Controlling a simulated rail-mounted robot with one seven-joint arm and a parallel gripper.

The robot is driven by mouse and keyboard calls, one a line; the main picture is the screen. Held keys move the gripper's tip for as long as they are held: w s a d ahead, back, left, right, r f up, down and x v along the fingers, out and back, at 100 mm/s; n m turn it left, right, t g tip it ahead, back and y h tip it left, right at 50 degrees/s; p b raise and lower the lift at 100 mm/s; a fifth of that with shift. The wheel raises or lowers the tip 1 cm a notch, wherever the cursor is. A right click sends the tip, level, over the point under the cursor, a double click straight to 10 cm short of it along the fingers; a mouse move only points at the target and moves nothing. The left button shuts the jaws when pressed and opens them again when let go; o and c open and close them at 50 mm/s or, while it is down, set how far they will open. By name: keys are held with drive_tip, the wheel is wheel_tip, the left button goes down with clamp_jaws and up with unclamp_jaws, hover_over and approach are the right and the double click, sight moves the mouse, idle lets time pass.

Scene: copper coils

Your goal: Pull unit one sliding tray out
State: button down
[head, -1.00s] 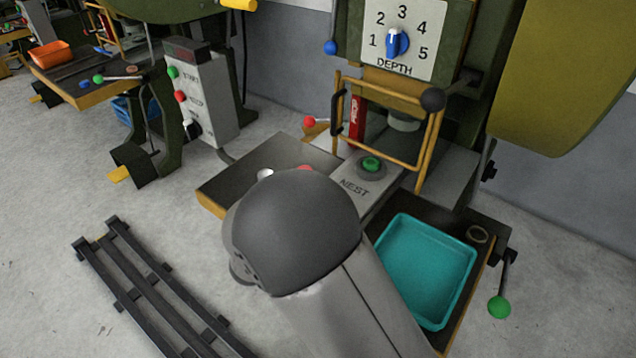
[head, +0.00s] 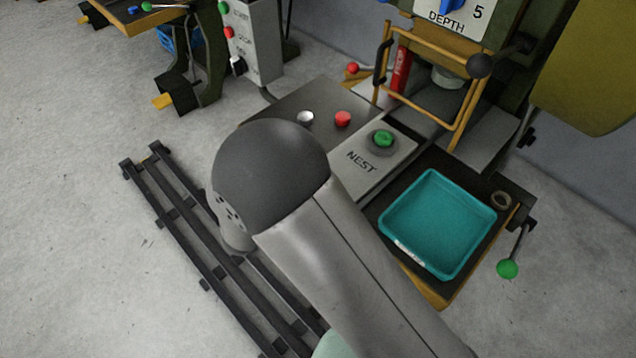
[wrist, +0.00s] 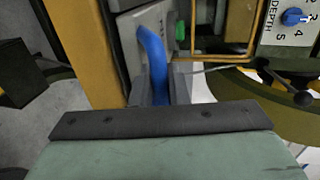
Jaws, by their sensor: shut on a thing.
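The grey sliding tray marked NEST (head: 362,162), with a green round piece (head: 383,139) in its dark seat, extends out in front of the press in the head view. Its near end is hidden behind my arm. In the wrist view the tray's grey top (wrist: 128,40) and green piece (wrist: 180,30) show at the upper middle. A blue curved handle (wrist: 153,52) runs down from the tray between my fingers. My gripper (wrist: 160,88) is shut on this handle. In the head view my arm hides the gripper and handle.
A yellow guard frame (head: 425,112) stands over the press behind the tray. A teal bin (head: 440,225) sits right of the tray; red (head: 343,118) and white (head: 305,118) buttons are on the left table. A black rail rack (head: 190,235) lies on the floor at left.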

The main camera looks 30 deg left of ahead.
drive_tip(key=c, duration=1.5)
unclamp_jaws()
drive_tip(key=shift+s, duration=0.1)
drive_tip(key=v, duration=1.7)
drive_tip(key=shift+a, duration=0.15)
